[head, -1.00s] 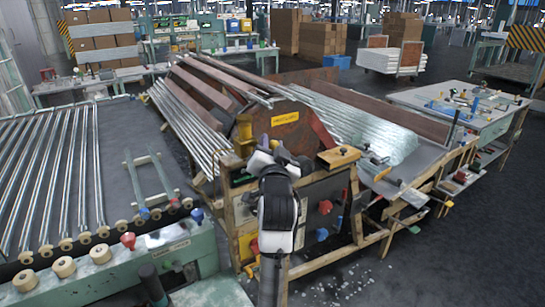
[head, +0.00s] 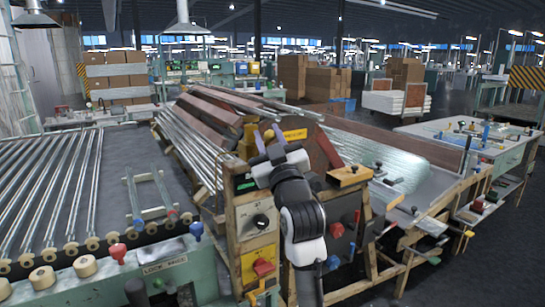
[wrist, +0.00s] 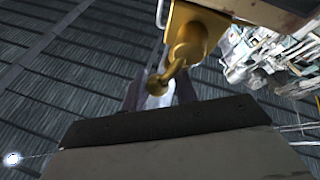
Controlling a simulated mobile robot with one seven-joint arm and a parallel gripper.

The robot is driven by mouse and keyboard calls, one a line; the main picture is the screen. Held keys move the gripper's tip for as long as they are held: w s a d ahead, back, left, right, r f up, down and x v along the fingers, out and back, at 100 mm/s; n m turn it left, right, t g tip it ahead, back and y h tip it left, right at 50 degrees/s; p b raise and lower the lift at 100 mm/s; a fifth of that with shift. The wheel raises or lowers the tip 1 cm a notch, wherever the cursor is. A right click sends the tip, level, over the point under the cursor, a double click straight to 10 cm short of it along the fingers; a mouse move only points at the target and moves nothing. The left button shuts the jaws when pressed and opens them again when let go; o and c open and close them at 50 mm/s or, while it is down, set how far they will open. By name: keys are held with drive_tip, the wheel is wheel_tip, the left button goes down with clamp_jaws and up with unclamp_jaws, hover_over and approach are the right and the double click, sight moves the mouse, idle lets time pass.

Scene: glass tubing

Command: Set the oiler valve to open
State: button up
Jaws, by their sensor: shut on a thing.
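The oiler valve is a brass fitting (wrist: 190,35) at the top middle of the wrist view, with a short lever (wrist: 168,75) ending in a small knob. The lever slants down and left from the body. My gripper (wrist: 158,93) has its two dark fingers on either side of the lever's knob and is shut on it. In the head view my gripper (head: 264,144) is up at the top front of the machine, by the upper end of the tube rack. The valve is hard to make out there, so its lever is best seen in the wrist view.
The machine's front panel has a black dial (head: 261,221) and a red knob (head: 262,267) below my arm. A wooden block (head: 349,175) sits to the right. Glass tubes (head: 50,190) lie on the left table, and more slope behind my gripper.

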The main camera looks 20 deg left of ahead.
drive_tip(key=shift+s+a+n+g+y+b, duration=0.1)
drive_tip(key=shift+n+g+y+b, duration=0.35)
drive_tip(key=shift+n+b, duration=0.35)
drive_tip(key=shift+s+n+g+y+b, duration=0.1)
drive_tip(key=shift+n+g+y+b, duration=0.15)
drive_tip(key=shift+n+y+b, duration=0.55)
drive_tip(key=shift+r+n, duration=0.15)
drive_tip(key=shift+n, duration=0.35)
drive_tip(key=o, duration=0.9)
drive_tip(key=shift+a, duration=0.1)
drive_tip(key=shift+o, duration=0.2)
drive_tip(key=shift+s, duration=0.1)
drive_tip(key=b+v, duration=0.3)
drive_tip(key=v, duration=1.1)
drive_tip(key=shift+b, duration=0.3)
drive_tip(key=shift+r, duration=0.15)
